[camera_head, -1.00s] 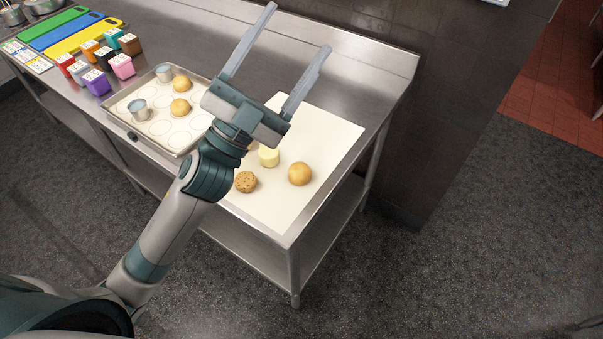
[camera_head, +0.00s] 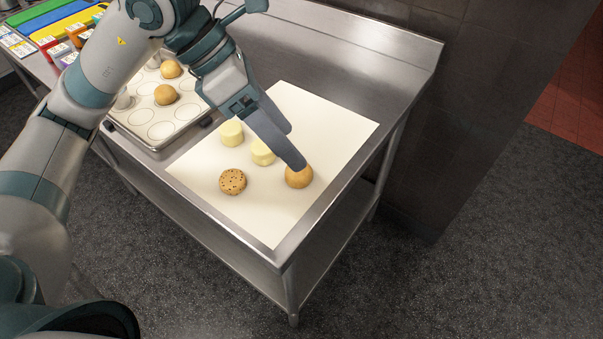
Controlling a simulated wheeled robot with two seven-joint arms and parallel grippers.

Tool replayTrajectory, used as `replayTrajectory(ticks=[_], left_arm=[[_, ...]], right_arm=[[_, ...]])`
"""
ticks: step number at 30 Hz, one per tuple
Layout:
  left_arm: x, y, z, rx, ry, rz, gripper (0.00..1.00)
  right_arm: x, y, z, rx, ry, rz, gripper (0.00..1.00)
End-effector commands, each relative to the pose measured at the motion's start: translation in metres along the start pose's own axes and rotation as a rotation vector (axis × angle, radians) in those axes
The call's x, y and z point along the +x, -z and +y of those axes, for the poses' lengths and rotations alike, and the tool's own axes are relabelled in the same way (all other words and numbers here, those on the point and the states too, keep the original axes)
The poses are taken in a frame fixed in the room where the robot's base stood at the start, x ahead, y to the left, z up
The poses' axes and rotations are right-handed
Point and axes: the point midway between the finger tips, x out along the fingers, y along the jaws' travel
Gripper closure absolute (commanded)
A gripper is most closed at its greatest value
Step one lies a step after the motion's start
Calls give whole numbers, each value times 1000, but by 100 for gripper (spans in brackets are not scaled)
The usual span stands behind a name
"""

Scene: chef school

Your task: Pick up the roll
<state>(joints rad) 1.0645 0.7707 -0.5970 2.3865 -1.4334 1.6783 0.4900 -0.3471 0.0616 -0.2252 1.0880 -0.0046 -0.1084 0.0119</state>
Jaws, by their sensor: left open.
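A round golden-brown roll (camera_head: 299,178) sits on the white sheet (camera_head: 272,218) near the sheet's right part. My left gripper (camera_head: 294,148) comes in from the upper left and points down toward the roll. Its fingers are open. The tip of the nearer finger covers the roll's top edge in the head view, and I cannot tell whether it touches. Two similar rolls (camera_head: 166,94) and (camera_head: 171,69) lie on the baking tray (camera_head: 157,145) to the left. My right gripper is not in view.
A speckled brown round (camera_head: 233,181) and two pale yellow cylinders (camera_head: 231,134) (camera_head: 264,153) sit close to the left of the roll. Colored boxes and cutting boards (camera_head: 50,22) are at the upper left. The steel table (camera_head: 385,75) is bare behind the sheet.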

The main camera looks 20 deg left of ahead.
Motion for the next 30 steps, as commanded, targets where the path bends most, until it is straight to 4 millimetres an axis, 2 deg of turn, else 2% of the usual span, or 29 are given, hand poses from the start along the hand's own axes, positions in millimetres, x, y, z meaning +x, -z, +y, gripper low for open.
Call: replayTrajectory(ticks=[1, 3, 7, 21, 26, 30], left_arm=[[-3, 9, 16, -3, -74, 30, 31], [-11, 18, 33, -15, -155, 68, 31], [-22, 27, 49, -30, -239, 106, 31], [-23, 29, 53, -34, -255, 116, 31], [-11, 30, 55, -35, -253, 118, 31], [8, 33, 60, -35, -250, 119, 31]], right_arm=[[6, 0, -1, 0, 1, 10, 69], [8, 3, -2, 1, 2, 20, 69], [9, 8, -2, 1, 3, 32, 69], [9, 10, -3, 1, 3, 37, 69], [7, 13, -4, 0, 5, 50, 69], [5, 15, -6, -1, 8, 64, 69]])
